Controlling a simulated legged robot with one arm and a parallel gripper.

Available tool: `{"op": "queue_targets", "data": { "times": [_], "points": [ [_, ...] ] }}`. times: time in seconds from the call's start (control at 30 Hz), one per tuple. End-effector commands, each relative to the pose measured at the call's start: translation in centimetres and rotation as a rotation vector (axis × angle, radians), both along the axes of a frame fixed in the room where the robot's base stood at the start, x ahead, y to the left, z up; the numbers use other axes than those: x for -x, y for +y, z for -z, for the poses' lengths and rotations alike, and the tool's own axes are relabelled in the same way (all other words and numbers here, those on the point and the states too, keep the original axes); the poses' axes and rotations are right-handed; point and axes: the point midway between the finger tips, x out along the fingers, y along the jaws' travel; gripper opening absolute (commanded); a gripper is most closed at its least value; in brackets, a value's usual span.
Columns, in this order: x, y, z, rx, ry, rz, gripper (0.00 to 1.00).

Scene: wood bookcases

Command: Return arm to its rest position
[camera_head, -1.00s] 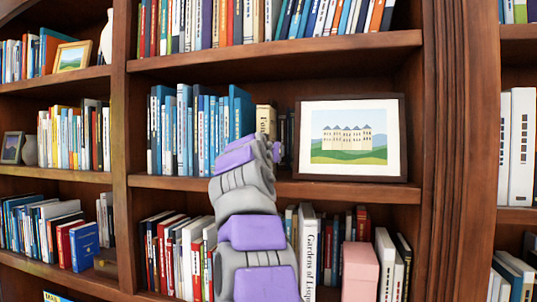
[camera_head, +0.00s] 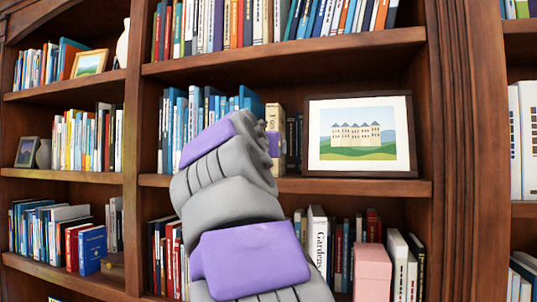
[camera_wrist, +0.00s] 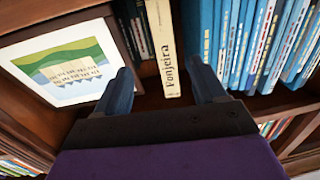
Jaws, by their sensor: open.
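My arm (camera_head: 235,205), grey and purple, rises from the bottom of the head view in front of the middle shelf. Its own links hide most of my gripper there. In the wrist view my gripper (camera_wrist: 160,72) is open, with its two dark blue-grey fingers spread apart and nothing held between them. A cream book lettered "Fonjeira" (camera_wrist: 167,55) stands upright on the shelf beyond the gap between the fingers. It also shows in the head view (camera_head: 275,117), partly covered by the arm.
A framed castle picture (camera_head: 360,137) stands right of the cream book. Blue books (camera_head: 195,110) stand to its left. The middle shelf board (camera_head: 370,189) lies close to the arm. Books and a pink box (camera_head: 372,270) fill the shelf below.

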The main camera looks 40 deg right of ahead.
Motion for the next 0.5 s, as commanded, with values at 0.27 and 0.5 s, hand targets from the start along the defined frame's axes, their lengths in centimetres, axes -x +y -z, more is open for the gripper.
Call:
{"op": "queue_targets", "data": {
  "times": [0.27,0.5],
  "points": [
    [0.56,0.68,-0.10,0.001,-0.003,0.000,0.70],
    [0.51,0.66,-0.07,0.000,-0.002,0.000,0.70]
  ]
}}
